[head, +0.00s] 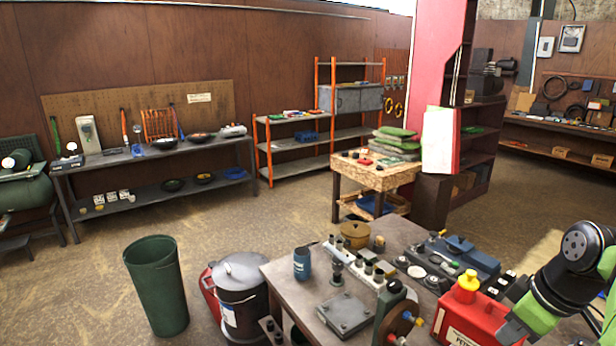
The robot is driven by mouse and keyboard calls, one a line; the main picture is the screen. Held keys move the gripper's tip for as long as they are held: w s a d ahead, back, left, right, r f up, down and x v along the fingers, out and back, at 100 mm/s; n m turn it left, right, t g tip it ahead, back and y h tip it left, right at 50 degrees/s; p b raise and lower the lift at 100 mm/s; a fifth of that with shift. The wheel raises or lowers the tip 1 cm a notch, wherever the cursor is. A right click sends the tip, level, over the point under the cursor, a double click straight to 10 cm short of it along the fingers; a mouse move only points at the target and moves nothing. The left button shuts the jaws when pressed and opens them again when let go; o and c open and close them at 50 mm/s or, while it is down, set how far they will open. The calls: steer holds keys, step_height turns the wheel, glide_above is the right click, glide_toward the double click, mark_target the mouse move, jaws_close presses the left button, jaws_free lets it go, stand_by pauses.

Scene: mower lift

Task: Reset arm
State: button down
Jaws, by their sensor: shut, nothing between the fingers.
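My arm (568,278) shows at the right edge, with dark links and green joint covers. It hangs over the right side of the workbench (291,290), close to a red container with a yellow cap (474,317). The arm partly hides the right part of the bench. I cannot make out my gripper's fingers in this view. I cannot tell from the picture whether the arm touches the red container.
Bench items include a grey plate (344,313), a blue bottle (301,263) and a brown pot (354,235). A green bin (157,287) and a lidded grey bucket (240,290) stand left of the bench. Open floor (228,223) lies beyond, before the shelves.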

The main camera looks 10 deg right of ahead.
steer(key=w+a+f+m+b, duration=0.1)
steer(key=w+a+f+b, duration=0.15)
steer(key=a, duration=1.15)
steer(key=s+a+f+m+t+b, duration=0.2)
steer(key=s+a+f+m+b, duration=0.1)
steer(key=s+a+f, duration=0.5)
steer(key=s+a+b, duration=0.1)
steer(key=s+a, duration=0.2)
steer(key=shift+s+a+f+h+b, duration=0.2)
steer(key=shift+s+h+b, duration=0.1)
steer(key=shift+s+h, duration=0.1)
steer(key=shift+d+r, duration=0.1)
